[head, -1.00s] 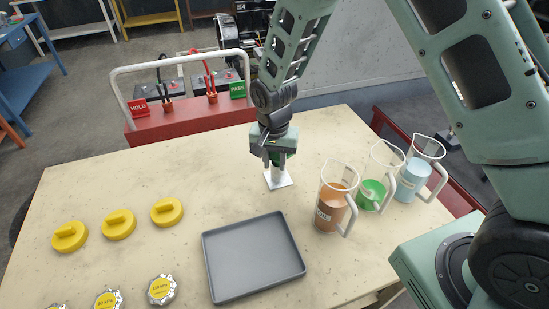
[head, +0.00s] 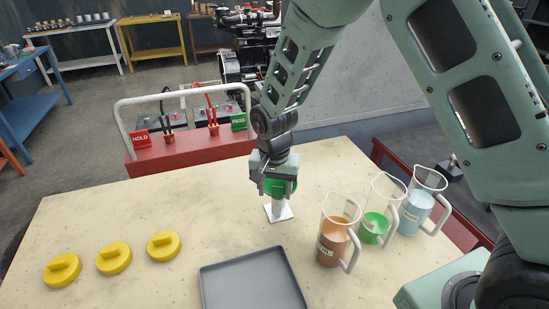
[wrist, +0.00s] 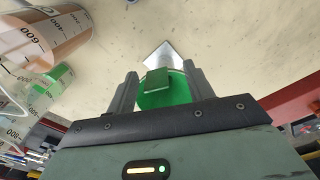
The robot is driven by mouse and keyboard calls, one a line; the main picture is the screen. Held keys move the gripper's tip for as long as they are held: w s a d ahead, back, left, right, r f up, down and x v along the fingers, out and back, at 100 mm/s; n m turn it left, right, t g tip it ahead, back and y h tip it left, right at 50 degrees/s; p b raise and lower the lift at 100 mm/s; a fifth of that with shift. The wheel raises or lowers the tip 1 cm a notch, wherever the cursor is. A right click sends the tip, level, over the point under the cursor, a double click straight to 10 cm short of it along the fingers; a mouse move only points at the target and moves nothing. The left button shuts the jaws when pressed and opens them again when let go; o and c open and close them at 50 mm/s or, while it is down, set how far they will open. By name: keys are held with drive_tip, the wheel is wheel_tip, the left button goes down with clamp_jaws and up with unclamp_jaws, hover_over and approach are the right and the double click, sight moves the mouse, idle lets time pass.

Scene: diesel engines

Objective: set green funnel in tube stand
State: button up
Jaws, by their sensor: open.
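The green funnel (head: 283,188) stands at the top of the white tube stand (head: 278,211). Its spout appears to be down in the stand, though the join is hard to make out. My gripper (head: 272,188) is open around the funnel. In the wrist view the funnel (wrist: 165,95) lies between the two spread fingers of my gripper (wrist: 160,82). The stand's pale square base (wrist: 160,56) shows beyond it. I cannot tell whether either finger touches the funnel.
Jugs of orange (head: 334,243), green (head: 374,228) and blue liquid (head: 417,211) stand close on the right. A grey tray (head: 250,278) lies in front. Yellow caps (head: 113,258) sit at left. A red battery cart (head: 190,149) stands behind the table.

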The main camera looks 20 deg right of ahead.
wheel_tip(320, 180, up, 15)
drive_tip(key=b, duration=0.2)
drive_tip(key=shift+s+a+r, duration=0.15)
drive_tip(key=shift+s, duration=0.15)
